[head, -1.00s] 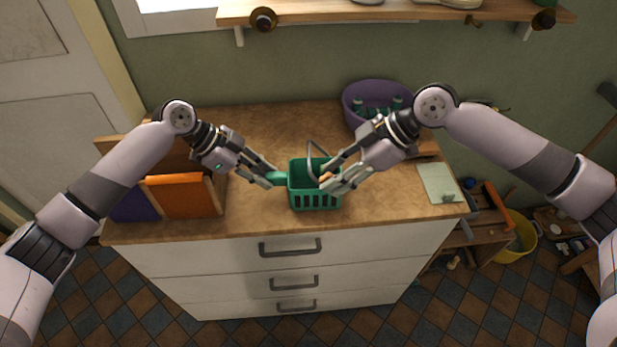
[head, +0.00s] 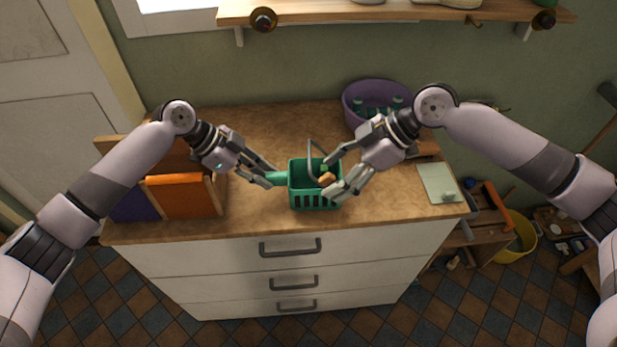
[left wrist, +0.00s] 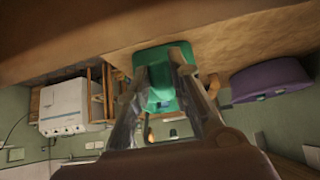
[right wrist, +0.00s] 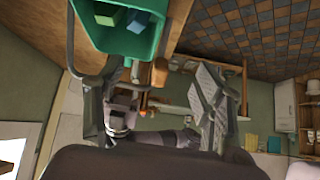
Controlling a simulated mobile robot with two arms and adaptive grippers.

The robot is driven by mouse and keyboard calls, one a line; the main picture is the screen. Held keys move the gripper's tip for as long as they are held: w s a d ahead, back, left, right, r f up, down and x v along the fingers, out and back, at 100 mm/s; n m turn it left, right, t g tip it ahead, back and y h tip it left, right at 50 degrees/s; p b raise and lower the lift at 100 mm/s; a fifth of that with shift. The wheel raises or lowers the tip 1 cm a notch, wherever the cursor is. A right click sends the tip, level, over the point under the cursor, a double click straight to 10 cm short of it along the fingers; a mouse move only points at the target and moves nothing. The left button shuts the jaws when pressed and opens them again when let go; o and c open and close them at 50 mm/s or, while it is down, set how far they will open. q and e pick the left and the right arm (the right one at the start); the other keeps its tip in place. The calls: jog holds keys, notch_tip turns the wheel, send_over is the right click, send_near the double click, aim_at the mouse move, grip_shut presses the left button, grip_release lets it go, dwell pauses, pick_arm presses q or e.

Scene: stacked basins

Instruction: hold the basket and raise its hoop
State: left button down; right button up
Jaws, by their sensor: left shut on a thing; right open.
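The green basket (head: 315,199) stands upright on the worktop, with an orange-brown thing and a green thing inside. Its grey hoop (head: 310,150) stands up above the rim, and also shows in the right wrist view (right wrist: 71,45). My left gripper (head: 271,181) is shut on the green tab at the basket's left side; the left wrist view shows its fingers against the green basket (left wrist: 160,60). My right gripper (head: 332,177) is open at the basket's right side, its fingers spread above the rim. One finger is close to the hoop; I cannot tell whether they touch.
A purple basin (head: 372,92) with green things stands at the back right. An orange book (head: 183,197) in a wooden rack stands at the left. A pale green sheet (head: 438,180) lies at the right edge. The worktop behind the basket is clear.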

pick_arm(q)
jog(key=shift+s+a+f, duration=0.1)
jog(key=shift+f, duration=0.25)
pick_arm(e)
jog(key=shift+v, duration=2.5)
pick_arm(q)
jog(key=c, duration=1.8)
grip_release()
jog(key=shift+o, duration=1.2)
jog(key=shift+w+r, duration=0.1)
jog(key=shift+w, duration=0.1)
pick_arm(e)
jog(key=shift+w+f, duration=0.1)
jog(key=shift+f, duration=0.05)
pick_arm(q)
jog(key=shift+o, duration=1)
jog(key=shift+r, duration=0.15)
jog(key=v, duration=1.2)
